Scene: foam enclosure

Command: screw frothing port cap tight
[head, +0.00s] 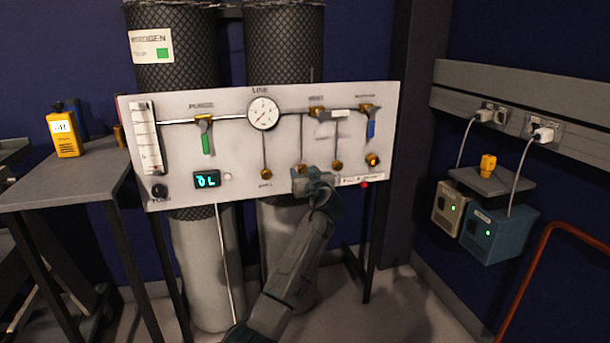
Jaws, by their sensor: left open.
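A white gas panel (240,135) carries a row of small brass fittings along its lower half. One brass fitting (266,174) is left of my gripper, one (337,165) is just to its right, and a larger one (373,160) is farther right. Another brass fitting (302,168) shows just above my gripper, partly hidden by it. I cannot tell which is the frothing port cap; the labels are too small to read. My left gripper (305,180) is open at the panel's lower edge. Contact with a fitting cannot be made out. My right gripper is not in view.
A round gauge (263,113), a green-handled valve (205,137) and a blue-handled valve (370,122) stick out from the panel. A grey table (70,178) with a yellow device (64,134) stands left. A red rail (540,255) and wall-mounted boxes (497,233) are at right.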

